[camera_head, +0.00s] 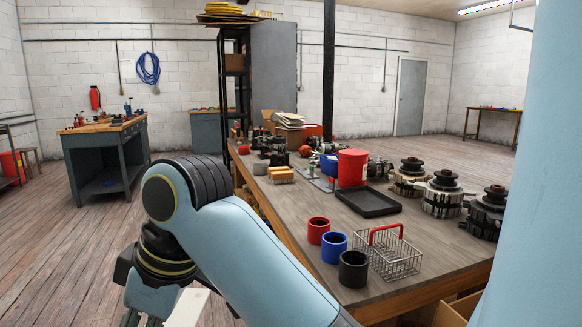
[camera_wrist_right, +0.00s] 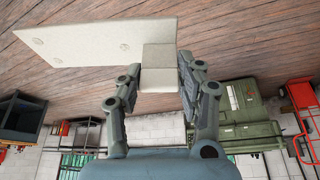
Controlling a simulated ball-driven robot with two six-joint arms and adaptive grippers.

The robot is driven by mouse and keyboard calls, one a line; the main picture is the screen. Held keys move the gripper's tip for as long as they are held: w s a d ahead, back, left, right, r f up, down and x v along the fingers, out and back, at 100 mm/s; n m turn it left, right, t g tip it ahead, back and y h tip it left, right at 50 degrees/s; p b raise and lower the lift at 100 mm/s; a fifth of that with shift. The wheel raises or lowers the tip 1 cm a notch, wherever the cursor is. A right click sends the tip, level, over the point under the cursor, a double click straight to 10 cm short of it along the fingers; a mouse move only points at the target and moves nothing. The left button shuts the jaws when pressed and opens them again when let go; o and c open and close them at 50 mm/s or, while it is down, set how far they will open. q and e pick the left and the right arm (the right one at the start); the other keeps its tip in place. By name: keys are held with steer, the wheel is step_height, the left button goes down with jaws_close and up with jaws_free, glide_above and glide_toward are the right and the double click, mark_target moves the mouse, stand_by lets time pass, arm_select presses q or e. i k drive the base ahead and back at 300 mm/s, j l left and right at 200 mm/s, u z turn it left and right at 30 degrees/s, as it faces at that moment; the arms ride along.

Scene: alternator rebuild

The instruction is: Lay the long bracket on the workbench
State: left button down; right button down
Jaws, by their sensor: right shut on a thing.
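The long bracket (camera_wrist_right: 100,40) is a pale, off-white plate with round holes and a short bent flange. In the right wrist view my right gripper (camera_wrist_right: 160,80) is shut on the flange, one finger on each side. Wooden floor shows behind the bracket. In the head view, a pale strip of what appears to be the bracket (camera_head: 188,308) shows at the bottom edge, beside the gripper and left of the workbench (camera_head: 285,222). The rest is cut off by the frame or hidden by my arm. My left gripper is not in view.
The bench's near end holds red, blue and black cups (camera_head: 353,268), a wire basket (camera_head: 388,252), a black tray (camera_head: 368,202) and several alternators (camera_head: 445,194). Bare wood shows along the left edge and between the cups and the tray.

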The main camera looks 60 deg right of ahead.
mark_target(304, 200)
steer(key=i+l+z, duration=0.2)
steer(key=i+z, duration=1.1)
steer(key=i+j+z, duration=0.4)
steer(key=i+l+z, duration=0.2)
steer(key=i, duration=0.25)
steer(key=i+l+z, duration=0.25)
steer(key=i, duration=0.25)
steer(key=j, duration=0.1)
